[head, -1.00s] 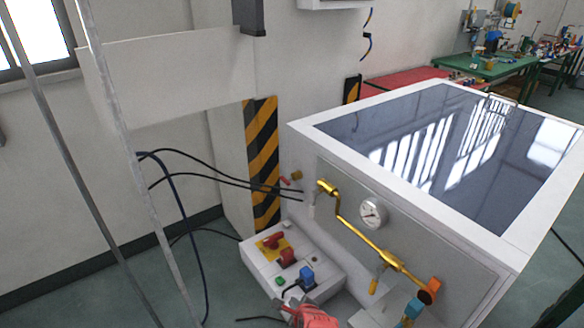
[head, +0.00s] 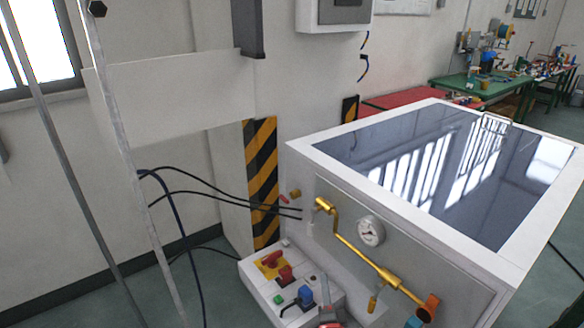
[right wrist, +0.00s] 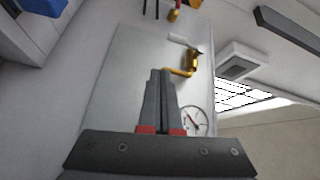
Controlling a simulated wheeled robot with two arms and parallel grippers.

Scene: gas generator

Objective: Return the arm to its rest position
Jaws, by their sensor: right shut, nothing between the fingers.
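My right gripper (right wrist: 161,73) is shut and empty, its two dark fingers together in the right wrist view. In the head view only a small part of it (head: 328,318) shows at the bottom edge, beside the control box. The white generator cabinet (head: 300,150) has a brass pipe (head: 362,253) and a round gauge (head: 370,231) on its front. In the right wrist view the fingers overlap the grey panel (right wrist: 118,95), with the brass valve (right wrist: 190,63) and the gauge (right wrist: 194,120) to their right. I cannot tell whether they touch the panel. My left gripper is not in view.
The control box (head: 258,290) with red and blue switches stands low at the cabinet's left. Black cables (head: 205,194) hang to its left, near thin upright poles (head: 128,170). A striped post (head: 262,185) stands behind. A green workbench (head: 470,82) is far right.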

